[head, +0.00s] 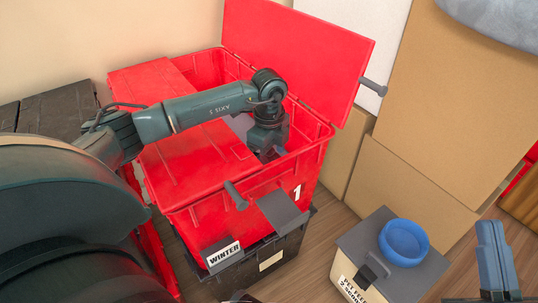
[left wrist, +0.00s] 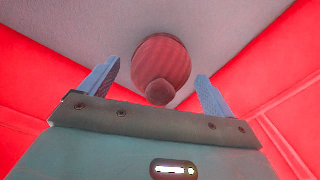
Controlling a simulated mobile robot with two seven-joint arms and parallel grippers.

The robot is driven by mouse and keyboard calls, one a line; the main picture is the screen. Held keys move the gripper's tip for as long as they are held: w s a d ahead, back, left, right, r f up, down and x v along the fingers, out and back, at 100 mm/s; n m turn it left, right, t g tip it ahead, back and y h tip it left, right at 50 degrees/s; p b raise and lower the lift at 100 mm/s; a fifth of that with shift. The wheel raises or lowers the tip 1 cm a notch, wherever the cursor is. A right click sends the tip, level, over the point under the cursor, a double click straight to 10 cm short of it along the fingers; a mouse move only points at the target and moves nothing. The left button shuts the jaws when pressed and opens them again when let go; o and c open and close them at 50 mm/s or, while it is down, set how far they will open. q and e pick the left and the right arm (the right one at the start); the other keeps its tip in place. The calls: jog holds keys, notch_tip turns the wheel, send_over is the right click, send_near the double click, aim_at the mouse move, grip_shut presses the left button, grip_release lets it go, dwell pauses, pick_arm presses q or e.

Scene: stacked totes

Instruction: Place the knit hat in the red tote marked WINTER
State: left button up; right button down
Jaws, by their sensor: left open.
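In the left wrist view my left gripper (left wrist: 158,70) is open inside red walls. The red ribbed knit hat (left wrist: 163,60) with a brownish pompom lies ahead between the spread fingertips, against a grey surface, with gaps at both sides. My right gripper (head: 492,260) is at the lower right; its opening is unclear.
A pale box (head: 345,284) with a dark lid (head: 352,243) and a blue bowl (head: 404,242) on top stands right of the totes. Cardboard boxes (head: 415,175) are stacked behind it. A dark container (head: 58,108) is at the left. Some wooden floor (head: 328,232) is clear.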

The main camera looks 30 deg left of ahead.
pick_arm(q)
notch_tip(320, 180, up, 7)
jog(key=p, duration=0.3)
notch_tip(320, 180, up, 4)
jog(key=shift+r+p, duration=0.1)
jog(key=shift+p, duration=0.8)
jog(key=shift+r, duration=0.5)
pick_arm(e)
jog(key=shift+s+f+m+g+h, duration=0.35)
jog(key=shift+f+m+h, duration=0.2)
jog(key=shift+f+h, duration=0.3)
jog(key=shift+s+f+m+g+h, duration=0.2)
jog(key=shift+f+m+g+h, duration=0.35)
jog(key=shift+f, duration=0.35)
